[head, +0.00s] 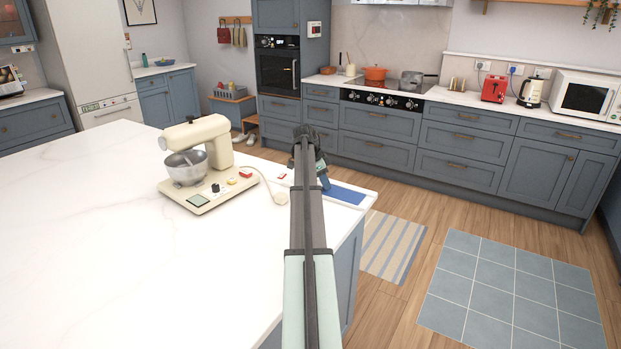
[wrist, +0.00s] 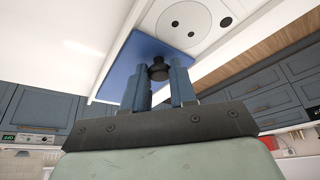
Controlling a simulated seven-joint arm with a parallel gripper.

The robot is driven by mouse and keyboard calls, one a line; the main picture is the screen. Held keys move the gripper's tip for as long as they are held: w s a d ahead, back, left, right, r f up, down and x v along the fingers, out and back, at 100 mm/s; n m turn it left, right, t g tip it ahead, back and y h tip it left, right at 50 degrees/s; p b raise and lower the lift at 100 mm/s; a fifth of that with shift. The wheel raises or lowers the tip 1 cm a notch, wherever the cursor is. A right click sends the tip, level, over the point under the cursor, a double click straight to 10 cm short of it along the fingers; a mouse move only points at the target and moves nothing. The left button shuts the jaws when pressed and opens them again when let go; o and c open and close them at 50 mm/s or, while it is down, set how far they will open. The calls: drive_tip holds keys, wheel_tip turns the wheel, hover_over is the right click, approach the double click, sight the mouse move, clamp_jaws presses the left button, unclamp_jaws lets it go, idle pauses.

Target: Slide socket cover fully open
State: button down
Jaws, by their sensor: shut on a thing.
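The blue socket cover (head: 346,194) lies in a white frame (head: 366,199) at the corner of the white island. In the wrist view the cover (wrist: 127,60) has a dark round knob (wrist: 158,68). My gripper (wrist: 159,84) is shut on this knob, one blue finger on each side. Beside the cover, the round socket face (wrist: 186,20) with dark holes is exposed. In the head view my gripper (head: 323,178) is at the cover's left end, and my arm hides the knob and most of the socket.
A cream stand mixer (head: 205,152) stands on the island to the left. Its cord ends in a pale plug (head: 281,197) lying left of my arm. A red switch lies near the plug. The island's edge is just right of the cover, with floor beyond.

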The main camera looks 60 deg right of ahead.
drive_tip(key=shift+s, duration=1.2)
drive_tip(key=c, duration=0.9)
unclamp_jaws()
drive_tip(key=shift+c, duration=0.2)
drive_tip(key=v, duration=1.4)
